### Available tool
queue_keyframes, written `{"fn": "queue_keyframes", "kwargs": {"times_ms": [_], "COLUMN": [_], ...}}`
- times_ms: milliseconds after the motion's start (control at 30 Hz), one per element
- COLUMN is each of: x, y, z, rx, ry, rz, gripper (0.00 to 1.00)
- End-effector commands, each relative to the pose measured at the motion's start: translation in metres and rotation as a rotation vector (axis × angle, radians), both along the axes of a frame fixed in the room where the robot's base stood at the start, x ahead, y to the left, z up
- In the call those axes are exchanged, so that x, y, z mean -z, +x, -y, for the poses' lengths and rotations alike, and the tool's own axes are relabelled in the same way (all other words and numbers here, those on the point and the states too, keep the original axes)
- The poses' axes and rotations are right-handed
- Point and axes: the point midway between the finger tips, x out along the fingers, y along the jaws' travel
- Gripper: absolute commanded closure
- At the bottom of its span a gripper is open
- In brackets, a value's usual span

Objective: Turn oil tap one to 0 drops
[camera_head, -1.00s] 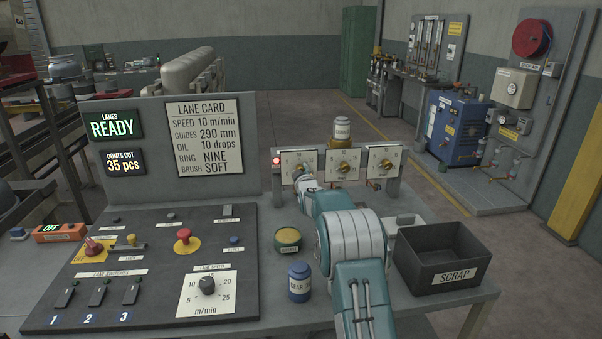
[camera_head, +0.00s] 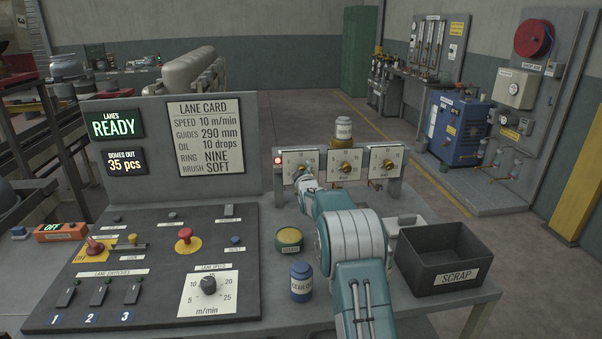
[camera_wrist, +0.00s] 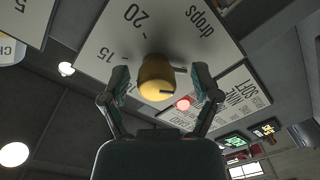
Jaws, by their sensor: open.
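The left oil tap's white dial plate (camera_head: 291,158) is the leftmost of three on the rack, and my arm's end partly covers it in the head view. In the wrist view, the brass tap knob (camera_wrist: 157,78) stands out from a dial plate (camera_wrist: 112,40) marked "drops", 20 and 15. My gripper (camera_wrist: 161,82) is open, with one finger on each side of the knob and visible gaps between. It also shows in the head view (camera_head: 305,178), small and partly hidden by my wrist. The knob's exact setting is not readable.
The middle tap (camera_head: 346,168) and right tap (camera_head: 387,164) stand close to the right. A red lamp (camera_head: 277,160) is at the rack's left end. A jar (camera_head: 344,125) sits on top. A blue can (camera_head: 300,283), yellow-green tin (camera_head: 289,240) and scrap bin (camera_head: 450,250) are nearer.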

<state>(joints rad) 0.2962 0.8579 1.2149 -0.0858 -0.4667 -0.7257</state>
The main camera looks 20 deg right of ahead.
Motion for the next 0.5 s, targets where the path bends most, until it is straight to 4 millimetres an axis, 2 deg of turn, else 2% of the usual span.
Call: {"fn": "queue_keyframes", "kwargs": {"times_ms": [233, 500], "x": [-0.001, -0.002], "y": [-0.006, -0.038], "z": [-0.001, -0.010], "rx": [0.001, 0.001], "ry": [0.001, 0.001], "rz": [0.000, -0.001], "gripper": [0.21, 0.21]}}
